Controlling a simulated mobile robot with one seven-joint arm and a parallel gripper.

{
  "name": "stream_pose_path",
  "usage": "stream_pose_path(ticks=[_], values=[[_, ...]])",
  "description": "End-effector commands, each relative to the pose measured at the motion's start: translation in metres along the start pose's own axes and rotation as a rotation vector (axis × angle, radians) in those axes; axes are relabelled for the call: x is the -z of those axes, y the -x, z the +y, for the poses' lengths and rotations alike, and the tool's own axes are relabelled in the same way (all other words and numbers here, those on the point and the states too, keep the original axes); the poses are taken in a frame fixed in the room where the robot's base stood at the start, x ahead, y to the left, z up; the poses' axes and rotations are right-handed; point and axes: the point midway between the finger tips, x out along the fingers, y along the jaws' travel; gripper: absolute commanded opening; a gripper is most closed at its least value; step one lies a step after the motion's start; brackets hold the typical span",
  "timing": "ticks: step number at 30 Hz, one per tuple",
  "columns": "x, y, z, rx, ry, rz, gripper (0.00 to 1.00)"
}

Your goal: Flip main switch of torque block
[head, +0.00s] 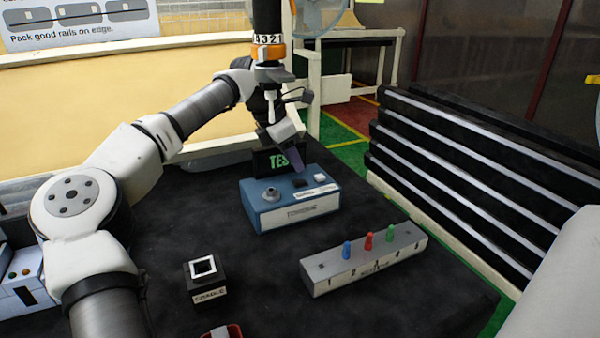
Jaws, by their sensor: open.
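The torque block (300,213) is a blue box with a white front label, standing on the black table top. Its upper face carries a round grey knob (271,195) at the left. A small black switch (300,183) with a white label below it is in the middle. A white piece (320,177) is at the right. My gripper (295,159) points down just above and behind the black switch. It is open and holds nothing visible. Whether a fingertip touches the block cannot be told from this view.
A black sign with green "TES" letters (279,161) stands behind the block, partly covered by my gripper. A grey rail with blue, red and green pegs (364,261) lies in front. A small black box (205,280) is front left. Stacked black rails (470,165) stand right.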

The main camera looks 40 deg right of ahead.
Motion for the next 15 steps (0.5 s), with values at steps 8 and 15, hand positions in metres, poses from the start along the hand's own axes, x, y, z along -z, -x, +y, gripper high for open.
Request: stream_pose_path(ticks=[8,15], values=[[-0.001,-0.045,-0.001,0.002,0.0,0.0,0.42],[-0.001,-0.057,0.0,0.0,0.0,-0.001,0.42]])
